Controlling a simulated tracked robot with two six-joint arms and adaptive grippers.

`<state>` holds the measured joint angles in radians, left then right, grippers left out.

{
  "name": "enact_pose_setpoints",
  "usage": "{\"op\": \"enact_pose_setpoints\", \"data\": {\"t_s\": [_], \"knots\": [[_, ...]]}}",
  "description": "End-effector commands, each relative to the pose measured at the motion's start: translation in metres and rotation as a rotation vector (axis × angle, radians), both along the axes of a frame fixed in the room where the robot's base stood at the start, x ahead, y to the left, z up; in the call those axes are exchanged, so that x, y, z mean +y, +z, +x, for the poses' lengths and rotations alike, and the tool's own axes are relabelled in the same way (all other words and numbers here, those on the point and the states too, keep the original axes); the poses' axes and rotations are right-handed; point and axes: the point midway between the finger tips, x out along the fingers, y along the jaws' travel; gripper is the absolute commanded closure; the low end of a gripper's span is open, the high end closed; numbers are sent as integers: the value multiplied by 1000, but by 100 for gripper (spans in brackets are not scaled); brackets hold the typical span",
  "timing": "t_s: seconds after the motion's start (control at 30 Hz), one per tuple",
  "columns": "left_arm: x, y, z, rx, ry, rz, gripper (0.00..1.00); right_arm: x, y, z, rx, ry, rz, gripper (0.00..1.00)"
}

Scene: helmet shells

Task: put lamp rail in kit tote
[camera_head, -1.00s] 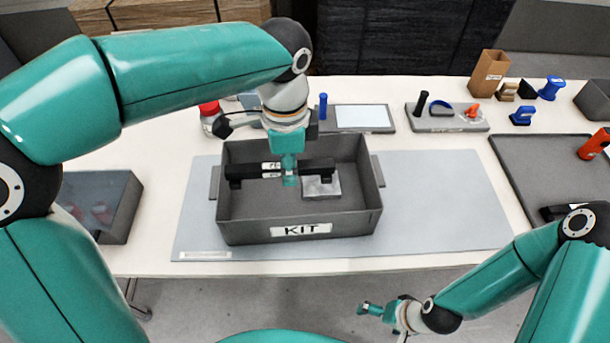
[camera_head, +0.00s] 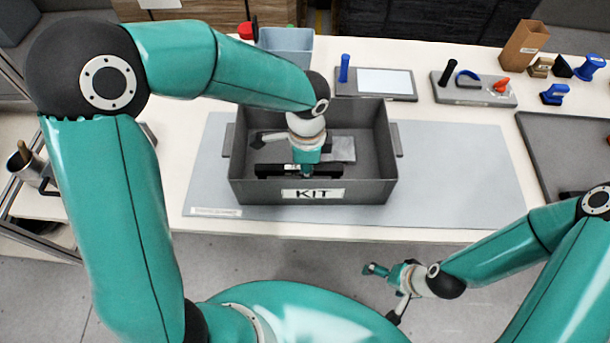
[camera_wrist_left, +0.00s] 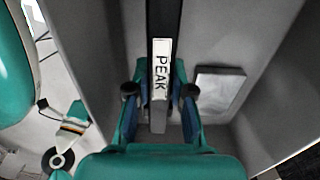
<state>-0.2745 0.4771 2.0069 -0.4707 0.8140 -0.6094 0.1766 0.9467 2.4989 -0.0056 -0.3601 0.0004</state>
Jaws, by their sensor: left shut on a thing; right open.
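The lamp rail (camera_head: 272,171) is a long black bar with a white label reading PEAK in the left wrist view (camera_wrist_left: 160,65). It is low inside the grey kit tote (camera_head: 240,190), close behind the front wall marked KIT. My left gripper (camera_head: 305,170) reaches down into the tote and is shut on the rail near its middle; it also shows in the left wrist view (camera_wrist_left: 160,98). The front wall hides the rail's lower side, so I cannot tell if it touches the floor. My right gripper (camera_head: 376,271) is open and empty, in front of the table.
A silvery flat packet (camera_head: 341,149) lies in the tote, behind the rail. The tote stands on a grey mat (camera_head: 460,165). A tray with a white panel (camera_head: 384,82), a tool tray (camera_head: 475,96) and a blue-grey bin (camera_head: 286,48) stand behind. The mat's right part is clear.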

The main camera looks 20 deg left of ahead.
Motion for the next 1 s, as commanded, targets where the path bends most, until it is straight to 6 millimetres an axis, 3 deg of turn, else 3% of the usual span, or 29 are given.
{"op": "enact_pose_setpoints", "data": {"t_s": [0.3, 0.7, 0.73, 0.8, 0.87, 1.0], "knots": [[0, -38, -1, 3, -1, 0, 100, 0, -1, 0, 0, 0, 0, 0], [-1, -45, 0, 0, -1, -1, 100, 0, -4, 0, 0, 0, 0, 0], [-1, -45, 0, 0, -1, -1, 75, 0, -4, 0, 0, 0, 0, 0], [-1, -44, 0, 1, -1, -1, 64, 0, -3, 0, 0, 0, 0, 0], [-1, -44, 0, 1, -1, -1, 54, 0, -3, 0, 0, 0, 0, 0], [-1, -44, 0, 1, -1, 0, 54, 0, -3, 0, 0, 0, 0, 0]]}}
